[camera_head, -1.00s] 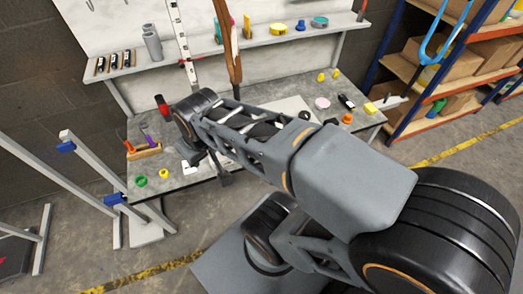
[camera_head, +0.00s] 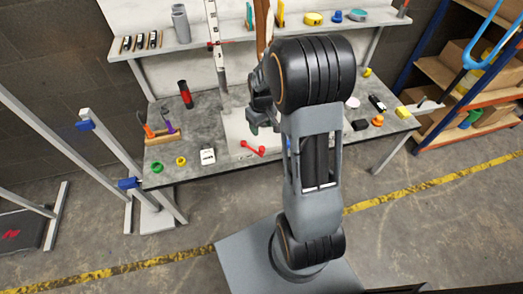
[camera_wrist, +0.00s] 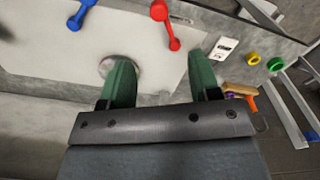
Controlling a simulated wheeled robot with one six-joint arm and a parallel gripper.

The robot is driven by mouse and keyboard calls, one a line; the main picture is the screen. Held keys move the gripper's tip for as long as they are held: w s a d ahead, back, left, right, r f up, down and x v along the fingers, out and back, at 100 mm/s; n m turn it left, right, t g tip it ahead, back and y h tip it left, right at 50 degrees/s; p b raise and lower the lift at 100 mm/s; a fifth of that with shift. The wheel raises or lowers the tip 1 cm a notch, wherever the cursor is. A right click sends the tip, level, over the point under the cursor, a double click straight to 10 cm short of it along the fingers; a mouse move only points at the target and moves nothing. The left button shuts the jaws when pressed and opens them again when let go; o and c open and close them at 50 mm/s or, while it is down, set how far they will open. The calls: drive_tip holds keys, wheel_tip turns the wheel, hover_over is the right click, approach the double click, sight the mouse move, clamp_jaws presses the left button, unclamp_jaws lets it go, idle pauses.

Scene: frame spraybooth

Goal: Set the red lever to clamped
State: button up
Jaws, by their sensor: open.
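The red lever (camera_head: 252,148) sits on a pale plate (camera_head: 236,130) near the front of the workbench. In the wrist view the red lever (camera_wrist: 167,24) has a round knob at each end and slants down to the right. I cannot read the lever's setting marks.
A small white switch box (camera_head: 207,156), green ring (camera_head: 157,167) and yellow ring (camera_head: 181,161) lie left of the lever. A post (camera_head: 215,45) rises behind the plate. Blue-clamped frames (camera_head: 128,183) stand left.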

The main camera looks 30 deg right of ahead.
sight(262, 148)
wheel_tip(262, 148, down, 14)
drive_tip(key=shift+w+d+b, duration=0.1)
drive_tip(key=shift+b, duration=0.35)
drive_tip(key=shift+c, duration=0.2)
clamp_jaws()
idle(0.4)
